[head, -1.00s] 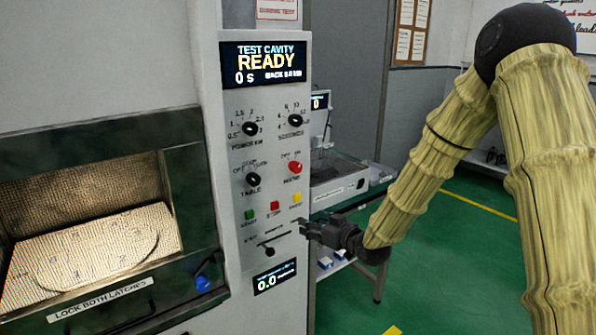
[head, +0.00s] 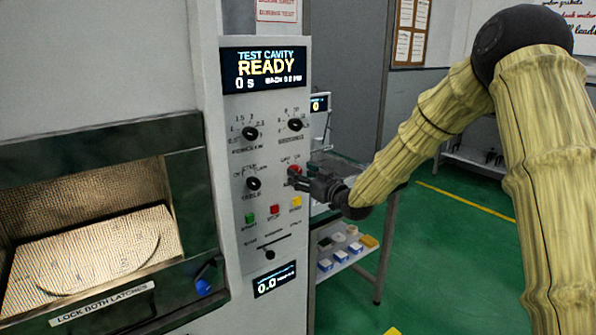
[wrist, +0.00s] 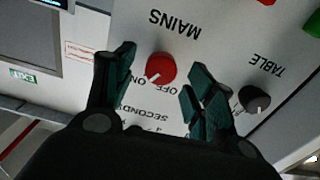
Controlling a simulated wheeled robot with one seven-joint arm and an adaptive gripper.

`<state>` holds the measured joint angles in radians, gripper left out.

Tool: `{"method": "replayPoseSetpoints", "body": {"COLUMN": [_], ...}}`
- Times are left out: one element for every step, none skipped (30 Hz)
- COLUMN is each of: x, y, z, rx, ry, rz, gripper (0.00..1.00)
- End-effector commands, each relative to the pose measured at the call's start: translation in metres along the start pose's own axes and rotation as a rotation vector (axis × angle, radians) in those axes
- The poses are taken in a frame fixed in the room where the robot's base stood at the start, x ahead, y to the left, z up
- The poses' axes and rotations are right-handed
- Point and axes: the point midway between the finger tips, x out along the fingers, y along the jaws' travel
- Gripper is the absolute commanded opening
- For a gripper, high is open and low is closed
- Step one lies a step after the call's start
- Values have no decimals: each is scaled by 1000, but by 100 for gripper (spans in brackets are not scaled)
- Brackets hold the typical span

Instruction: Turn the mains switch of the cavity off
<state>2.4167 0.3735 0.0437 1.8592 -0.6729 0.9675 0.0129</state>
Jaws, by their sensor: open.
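The mains switch is a red round knob (head: 295,170) on the right side of the cavity's control panel (head: 240,120). In the wrist view the red knob (wrist: 160,68) has a pale pointer line and sits under the upside-down word MAINS, with OFF and ON marks by it. My gripper (head: 303,177) is at the panel by the knob and partly hides it in the head view. In the wrist view my gripper (wrist: 162,84) is open, with one green-padded finger on each side of the knob. I cannot tell whether a finger touches it. The display (head: 265,70) reads READY.
The black table knob (wrist: 254,99) is close beside one finger. Green, red and yellow buttons (head: 274,209) and a slider (head: 269,254) sit below. A bench with a shelf of small boxes (head: 340,250) stands behind, right of the panel.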

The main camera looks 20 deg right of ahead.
Motion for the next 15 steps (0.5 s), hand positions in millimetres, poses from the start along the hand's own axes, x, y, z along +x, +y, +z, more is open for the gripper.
{"method": "replayPoseSetpoints", "body": {"x": [7,10,14,17,19,22,23,24,25,26,26,27,27,27,27], "y": [0,0,-1,-1,-1,-1,-1,-1,0,0,0,0,0,0,0], "z": [-1,0,-1,-1,-1,0,0,0,0,0,0,0,0,0,0], "rx": [-1,-1,-2,-2,-2,-1,-1,-1,-1,-1,-1,0,0,0,0], "ry": [-1,-1,0,1,1,0,0,0,0,0,0,0,0,0,0], "rz": [-1,-1,-1,-1,-2,-2,-1,-1,-1,-1,-1,-1,-1,-1,-1], "gripper": [55,55,55,55,55,55,55,55,55,55,55,55,55,55,55]}}
